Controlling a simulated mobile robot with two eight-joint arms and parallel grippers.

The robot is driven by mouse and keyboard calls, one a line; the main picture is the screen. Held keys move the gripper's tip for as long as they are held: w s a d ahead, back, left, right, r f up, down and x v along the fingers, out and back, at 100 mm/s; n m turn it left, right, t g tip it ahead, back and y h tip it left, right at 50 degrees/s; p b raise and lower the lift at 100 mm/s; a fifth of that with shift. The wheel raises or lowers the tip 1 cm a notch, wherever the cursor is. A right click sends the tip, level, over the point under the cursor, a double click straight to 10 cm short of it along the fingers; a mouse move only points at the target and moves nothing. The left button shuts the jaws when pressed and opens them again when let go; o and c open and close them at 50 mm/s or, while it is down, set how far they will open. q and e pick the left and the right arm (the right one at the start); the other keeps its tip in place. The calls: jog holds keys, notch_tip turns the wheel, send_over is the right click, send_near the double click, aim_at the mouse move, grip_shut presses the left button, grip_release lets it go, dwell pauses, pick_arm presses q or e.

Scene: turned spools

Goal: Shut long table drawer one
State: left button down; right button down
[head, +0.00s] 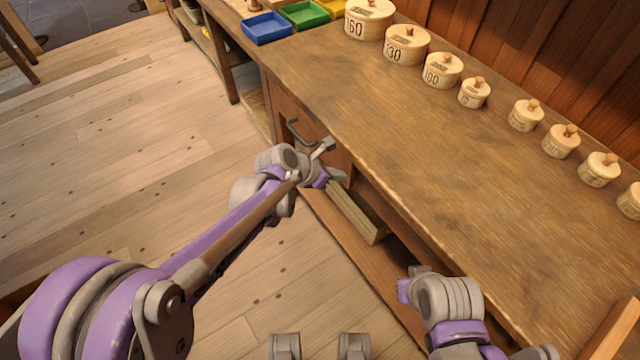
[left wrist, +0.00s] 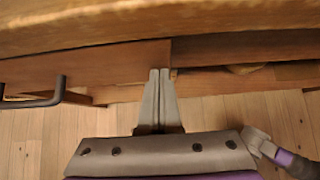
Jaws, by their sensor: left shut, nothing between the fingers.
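The long table (head: 430,150) runs along the right side of the head view. A drawer (head: 352,262) stands partly pulled out from under its top, its brown front apart from the table edge. It also shows in the left wrist view (left wrist: 250,82), at the right. Left of it is a closed-looking front (head: 283,101) with a dark bar handle (head: 300,134). My left gripper (head: 330,146) is shut and empty, close to the table's front near the handle. In the left wrist view its fingers (left wrist: 160,78) point at the seam between the two fronts.
A long pale wooden piece (head: 357,213) lies in the open drawer. Several round lidded boxes (head: 407,45) line the table's back. A blue tray (head: 266,28) and a green tray (head: 304,14) stand at the far end. The plank floor (head: 130,140) at left is clear.

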pick_arm(q)
jog(key=shift+w+d, duration=0.7)
jog(key=shift+d, duration=0.35)
pick_arm(e)
jog(key=shift+s+a, duration=0.1)
pick_arm(q)
jog(key=shift+w+d+r, duration=0.1)
jog(key=shift+r, duration=0.05)
